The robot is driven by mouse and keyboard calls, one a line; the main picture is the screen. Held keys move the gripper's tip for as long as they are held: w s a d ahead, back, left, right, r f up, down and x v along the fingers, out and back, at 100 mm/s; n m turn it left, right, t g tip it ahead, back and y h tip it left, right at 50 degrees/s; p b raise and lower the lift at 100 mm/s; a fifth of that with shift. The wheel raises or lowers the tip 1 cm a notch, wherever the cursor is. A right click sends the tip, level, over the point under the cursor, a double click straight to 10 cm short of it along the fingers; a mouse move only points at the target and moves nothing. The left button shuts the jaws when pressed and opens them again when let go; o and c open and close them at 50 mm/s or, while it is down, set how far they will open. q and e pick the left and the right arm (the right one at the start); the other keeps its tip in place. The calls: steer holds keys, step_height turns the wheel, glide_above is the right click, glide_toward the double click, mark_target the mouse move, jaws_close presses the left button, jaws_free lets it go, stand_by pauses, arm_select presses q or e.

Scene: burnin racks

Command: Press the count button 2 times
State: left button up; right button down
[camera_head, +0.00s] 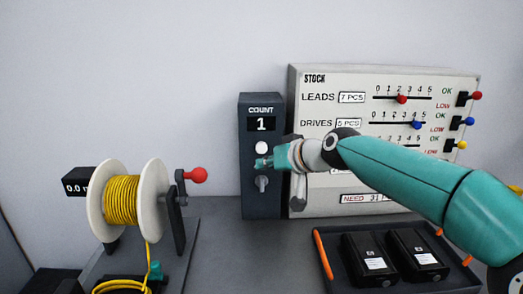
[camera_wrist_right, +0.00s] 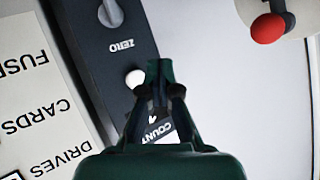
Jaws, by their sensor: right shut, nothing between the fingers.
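The dark count box (camera_head: 261,206) stands upright against the back wall, and its display (camera_head: 261,124) reads 1. The round white count button (camera_head: 261,147) is below the display, with a grey knob (camera_head: 262,183) lower down. My right gripper (camera_head: 259,163) is shut and empty, just below the button in the head view. In the right wrist view, the shut fingertips (camera_wrist_right: 160,66) are beside the white button (camera_wrist_right: 135,78), with a small gap in the picture; I cannot tell the depth between them. The wrist view shows the knob (camera_wrist_right: 111,13) marked ZERO. My left gripper is not in view.
A STOCK panel (camera_head: 330,76) with sliders and coloured switches stands right of the count box, partly behind my right arm. A yellow cable reel (camera_head: 122,200) with a red-knobbed crank (camera_head: 197,175) is at left. A dark tray (camera_head: 333,286) holds black drives at front right.

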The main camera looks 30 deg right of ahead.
mark_target(261, 148)
steer(key=s+m, duration=0.1)
steer(key=m, duration=0.4)
steer(key=s+a+m+b, duration=0.1)
steer(key=m, duration=0.5)
steer(key=s+a+m+b, duration=0.1)
steer(key=m, duration=0.5)
steer(key=shift+s+y, duration=0.1)
steer(key=shift+y, duration=0.2)
steer(key=w+d+p, duration=0.1)
steer(key=w+d, duration=0.3)
steer(key=w, duration=0.3)
steer(key=shift+w+d, duration=0.3)
